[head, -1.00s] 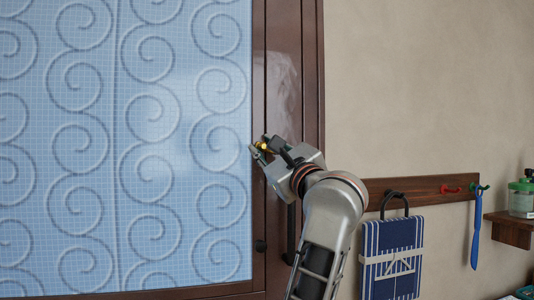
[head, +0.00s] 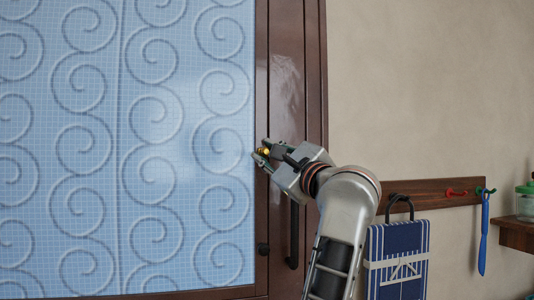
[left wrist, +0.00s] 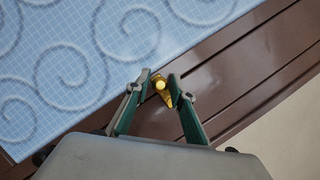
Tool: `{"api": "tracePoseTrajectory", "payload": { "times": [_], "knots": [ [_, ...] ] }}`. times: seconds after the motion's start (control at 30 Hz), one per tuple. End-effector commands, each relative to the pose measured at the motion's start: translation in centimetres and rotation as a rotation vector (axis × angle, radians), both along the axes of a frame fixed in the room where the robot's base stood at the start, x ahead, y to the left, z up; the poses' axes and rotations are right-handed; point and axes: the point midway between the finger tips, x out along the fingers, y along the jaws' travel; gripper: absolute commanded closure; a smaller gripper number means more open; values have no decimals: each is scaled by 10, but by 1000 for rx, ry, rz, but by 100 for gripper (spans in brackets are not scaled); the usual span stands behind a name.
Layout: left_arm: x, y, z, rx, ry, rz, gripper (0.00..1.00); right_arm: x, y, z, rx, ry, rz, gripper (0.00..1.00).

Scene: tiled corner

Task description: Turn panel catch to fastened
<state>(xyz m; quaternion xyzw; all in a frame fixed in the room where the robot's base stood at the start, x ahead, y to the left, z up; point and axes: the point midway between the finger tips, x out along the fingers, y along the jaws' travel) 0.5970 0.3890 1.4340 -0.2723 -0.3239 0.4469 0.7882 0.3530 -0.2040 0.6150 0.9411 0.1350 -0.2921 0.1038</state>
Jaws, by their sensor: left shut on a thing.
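The panel (head: 168,100) is pale blue with a fine grid and raised swirls, set in a dark brown wooden frame. The small brass catch (left wrist: 161,86) is at the panel's right edge. In the left wrist view it has a round knob and a flat tab slanting down to the right. My left gripper (left wrist: 159,84) is shut on the catch, with one green-grey finger on each side. In the head view the gripper (head: 263,155) partly hides the catch (head: 266,150), so its exact angle is hard to tell there. My right gripper is not in view.
A dark handle (head: 293,236) and a small dark knob (head: 263,248) are on the frame below the gripper. To the right, a wooden rail (head: 433,192) holds a blue striped item (head: 398,262) and a blue tool (head: 484,232). A shelf (head: 517,234) carries a green-lidded jar (head: 526,203).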

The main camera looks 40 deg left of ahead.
Motion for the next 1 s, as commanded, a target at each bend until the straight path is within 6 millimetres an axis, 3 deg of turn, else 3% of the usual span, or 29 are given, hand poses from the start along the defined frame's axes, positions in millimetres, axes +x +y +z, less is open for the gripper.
{"api": "tracePoseTrajectory", "payload": {
  "times": [0.37, 0.8, 1.0],
  "knots": [
    [1, -2, -3, -2, 4, -3, 67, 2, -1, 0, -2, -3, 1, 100],
    [-22, -55, -20, -4, 6, -5, 67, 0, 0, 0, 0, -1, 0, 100],
    [-28, -65, -23, -4, 6, -2, 67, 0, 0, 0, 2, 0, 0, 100]
  ]
}}
